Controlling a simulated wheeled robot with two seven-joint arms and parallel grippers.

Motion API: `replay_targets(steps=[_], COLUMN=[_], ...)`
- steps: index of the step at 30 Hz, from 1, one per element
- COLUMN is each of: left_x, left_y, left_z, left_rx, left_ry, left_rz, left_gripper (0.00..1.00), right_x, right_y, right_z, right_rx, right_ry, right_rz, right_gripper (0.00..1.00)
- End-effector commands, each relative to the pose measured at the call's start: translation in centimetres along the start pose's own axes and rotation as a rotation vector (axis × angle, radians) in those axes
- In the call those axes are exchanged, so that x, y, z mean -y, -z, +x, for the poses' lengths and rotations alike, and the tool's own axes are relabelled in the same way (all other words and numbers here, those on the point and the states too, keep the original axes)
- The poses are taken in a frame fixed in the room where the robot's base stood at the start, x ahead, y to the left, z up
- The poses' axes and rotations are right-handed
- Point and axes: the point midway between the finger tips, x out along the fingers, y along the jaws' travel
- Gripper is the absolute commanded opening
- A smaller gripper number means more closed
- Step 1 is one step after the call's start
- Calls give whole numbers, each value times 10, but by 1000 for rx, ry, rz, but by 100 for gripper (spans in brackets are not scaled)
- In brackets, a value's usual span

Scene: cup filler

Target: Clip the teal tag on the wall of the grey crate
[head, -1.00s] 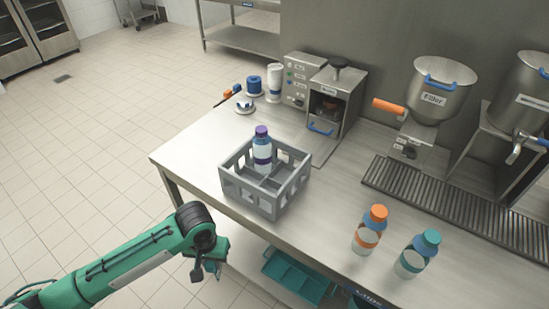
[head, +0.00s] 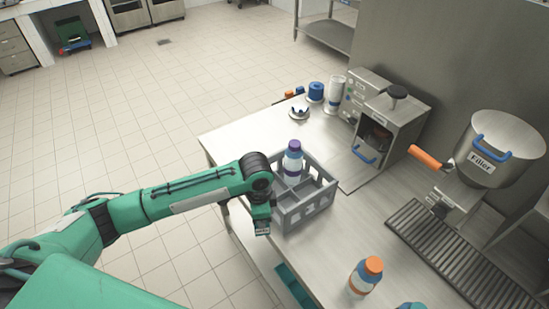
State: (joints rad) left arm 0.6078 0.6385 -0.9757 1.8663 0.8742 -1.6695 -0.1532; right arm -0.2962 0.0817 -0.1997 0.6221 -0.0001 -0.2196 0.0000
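The grey crate (head: 306,210) stands on the steel table. A bottle with a purple cap (head: 293,163) stands upright in a rear compartment; the other compartments that I can see look empty. My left gripper (head: 262,226) points down at the crate's near left side and hides part of that wall. I cannot tell whether it touches the crate or whether its fingers are open or shut. I cannot make out a teal tag, in the gripper or on the crate. My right gripper is out of view.
An orange-capped bottle (head: 366,275) and a teal cap (head: 412,305) are at the front right. Behind the crate stand a steel machine (head: 398,120) and a filler (head: 490,150). A teal bin (head: 294,288) sits below the tabletop. The table's left corner is clear.

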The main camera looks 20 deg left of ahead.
Motion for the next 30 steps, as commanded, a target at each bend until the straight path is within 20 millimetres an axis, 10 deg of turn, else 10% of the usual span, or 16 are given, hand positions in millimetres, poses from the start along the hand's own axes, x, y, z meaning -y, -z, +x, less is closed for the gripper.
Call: replay_targets(steps=[15, 30], left_x=[54, 64], left_y=[44, 50], left_z=[-105, -112], left_rx=[19, 27], left_ry=[12, 10], left_rz=[928, 1120], left_gripper=[2, 2], right_x=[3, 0], right_y=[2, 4], right_z=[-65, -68], right_rx=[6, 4], right_ry=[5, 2], right_rz=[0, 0], right_gripper=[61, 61])
